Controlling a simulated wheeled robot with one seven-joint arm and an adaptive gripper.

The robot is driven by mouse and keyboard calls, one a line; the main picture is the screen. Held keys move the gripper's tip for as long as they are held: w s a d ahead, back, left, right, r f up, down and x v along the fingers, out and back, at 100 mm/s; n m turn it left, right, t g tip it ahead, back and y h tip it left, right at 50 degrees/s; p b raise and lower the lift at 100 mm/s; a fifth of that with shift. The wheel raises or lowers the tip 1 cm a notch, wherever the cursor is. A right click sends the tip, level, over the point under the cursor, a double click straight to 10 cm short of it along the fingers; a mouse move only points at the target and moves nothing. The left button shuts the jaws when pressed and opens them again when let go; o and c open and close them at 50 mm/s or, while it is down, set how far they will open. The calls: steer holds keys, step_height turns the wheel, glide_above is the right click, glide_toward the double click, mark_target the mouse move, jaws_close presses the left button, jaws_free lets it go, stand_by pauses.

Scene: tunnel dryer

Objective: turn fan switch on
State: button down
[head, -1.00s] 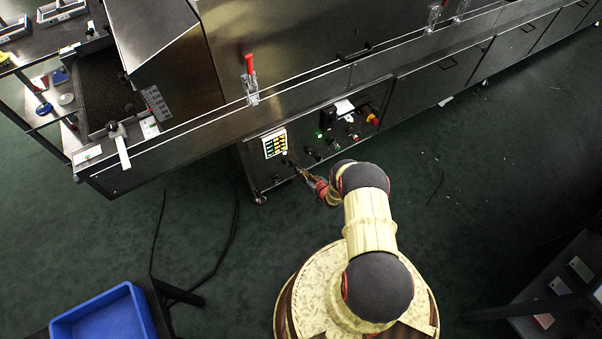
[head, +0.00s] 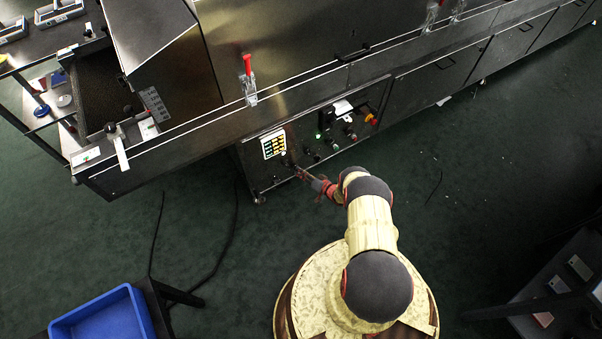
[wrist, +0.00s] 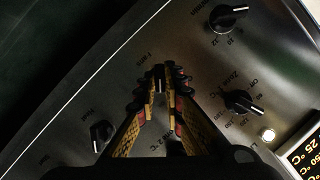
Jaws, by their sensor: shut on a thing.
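The control panel (head: 350,125) of the dryer carries several dark knobs. My gripper (head: 299,172) reaches its lower left part in the head view. In the wrist view, my gripper (wrist: 160,82) has its two fingers closed on a small dark knob (wrist: 158,71) with a pale pointer line, standing on the grey metal panel.
Other knobs stand near in the wrist view: one at left (wrist: 101,134), one at right (wrist: 240,102) and one at upper right (wrist: 227,17). A lit display (wrist: 303,152) is at lower right. A red-yellow button (head: 371,119) sits on the panel's right. A blue bin (head: 105,317) is at lower left.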

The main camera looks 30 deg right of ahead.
steer(key=shift+w+d+r, duration=0.1)
steer(key=shift+w+r, duration=0.05)
steer(key=shift+w, duration=0.05)
steer(key=c, duration=2)
jaws_free()
steer(key=shift+o, duration=0.5)
steer(key=shift+s, duration=0.1)
steer(key=v, duration=1.2)
